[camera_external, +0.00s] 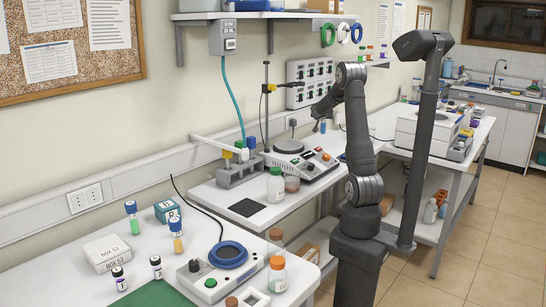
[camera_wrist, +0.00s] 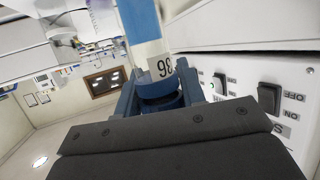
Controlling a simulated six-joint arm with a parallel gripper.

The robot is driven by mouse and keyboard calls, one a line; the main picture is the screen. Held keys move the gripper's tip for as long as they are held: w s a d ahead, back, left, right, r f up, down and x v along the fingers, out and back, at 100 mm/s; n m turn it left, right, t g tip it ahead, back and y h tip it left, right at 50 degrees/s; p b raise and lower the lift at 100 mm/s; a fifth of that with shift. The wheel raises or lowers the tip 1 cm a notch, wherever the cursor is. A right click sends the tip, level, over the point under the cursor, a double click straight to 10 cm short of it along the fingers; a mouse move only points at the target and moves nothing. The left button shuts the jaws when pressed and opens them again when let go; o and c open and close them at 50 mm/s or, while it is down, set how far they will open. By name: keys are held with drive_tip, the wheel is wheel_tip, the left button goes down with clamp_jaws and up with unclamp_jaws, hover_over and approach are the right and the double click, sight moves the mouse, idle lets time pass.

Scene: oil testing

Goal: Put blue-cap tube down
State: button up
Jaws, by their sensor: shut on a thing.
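My gripper (camera_wrist: 158,90) is shut on a blue-cap tube (camera_wrist: 160,67). In the external view my gripper (camera_external: 322,112) is above the right part of the bench, near the white switch panel, with the tube small and partly hidden. Two other blue-cap tubes stand upright on the near left table, one green (camera_external: 132,219) and one orange-yellow (camera_external: 177,236).
A grey block (camera_external: 238,171) and a hotplate device (camera_external: 305,162) stand on the middle bench. The switch panel (camera_external: 309,81) is on the wall and looms close at the right in the wrist view (camera_wrist: 240,70). Bottles and a blue-ringed device (camera_external: 228,256) occupy the near table.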

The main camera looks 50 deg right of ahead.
drive_tip(key=s+d+r, duration=0.2)
drive_tip(key=d, duration=1.1)
drive_tip(key=w+a+f, duration=0.2)
drive_tip(key=w+f, duration=0.9)
drive_tip(key=shift+a+f, duration=0.15)
drive_tip(key=shift+a, duration=0.05)
drive_tip(key=shift+w+f, duration=0.1)
drive_tip(key=shift+f, duration=0.05)
drive_tip(key=o, duration=1)
